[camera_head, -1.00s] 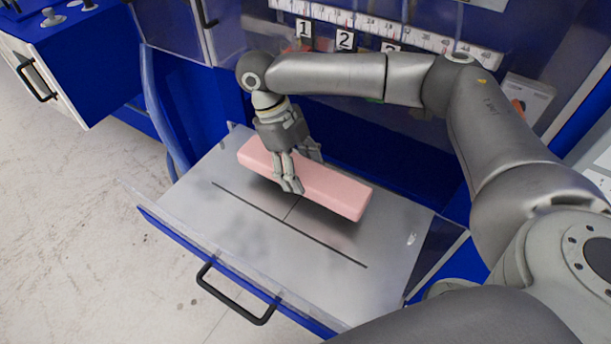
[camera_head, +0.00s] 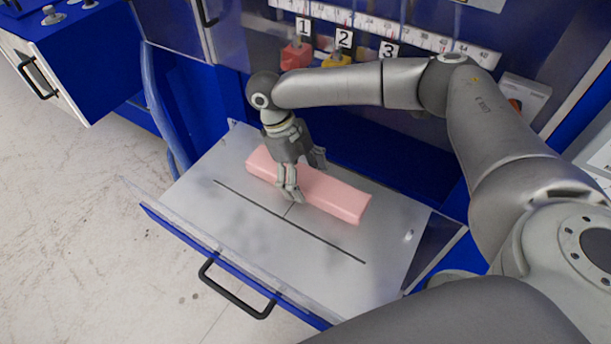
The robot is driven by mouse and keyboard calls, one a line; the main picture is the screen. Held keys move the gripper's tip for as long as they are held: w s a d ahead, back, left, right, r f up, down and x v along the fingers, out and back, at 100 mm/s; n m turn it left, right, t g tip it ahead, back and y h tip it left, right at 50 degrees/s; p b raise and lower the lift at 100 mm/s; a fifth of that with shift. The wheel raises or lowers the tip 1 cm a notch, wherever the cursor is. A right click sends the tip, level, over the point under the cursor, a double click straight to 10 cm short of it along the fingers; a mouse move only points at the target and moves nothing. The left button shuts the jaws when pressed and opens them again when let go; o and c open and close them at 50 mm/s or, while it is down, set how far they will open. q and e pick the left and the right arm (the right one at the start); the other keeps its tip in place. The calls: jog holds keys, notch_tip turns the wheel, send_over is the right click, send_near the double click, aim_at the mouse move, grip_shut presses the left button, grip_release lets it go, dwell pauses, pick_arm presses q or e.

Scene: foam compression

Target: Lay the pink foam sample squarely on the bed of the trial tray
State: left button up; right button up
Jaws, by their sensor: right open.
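The pink foam sample (camera_head: 335,197) is a long block lying on the grey bed of the trial tray (camera_head: 235,225), in the rear half of the pulled-out drawer. Its long side runs roughly along the dark line (camera_head: 320,243) marked on the bed, on the far side of that line. My right gripper (camera_head: 304,178) is open around the middle of the foam, with fingers on its near and far sides. The gripper hides part of the foam's top. Whether the fingers touch it, I cannot tell. My left gripper is not in view.
The tray has a clear front lip and a black handle (camera_head: 236,295). Behind it, a blue cabinet carries a ruler strip, number plates, a red block (camera_head: 296,56) and a yellow block (camera_head: 336,61). The front of the bed is bare.

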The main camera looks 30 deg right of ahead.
jog(key=shift+r, duration=0.1)
jog(key=shift+w+a+r, duration=0.15)
jog(key=shift+w+r, duration=0.05)
jog(key=shift+r, duration=0.15)
jog(key=b+v, duration=0.2)
jog(key=v, duration=0.9)
jog(key=shift+b, duration=0.3)
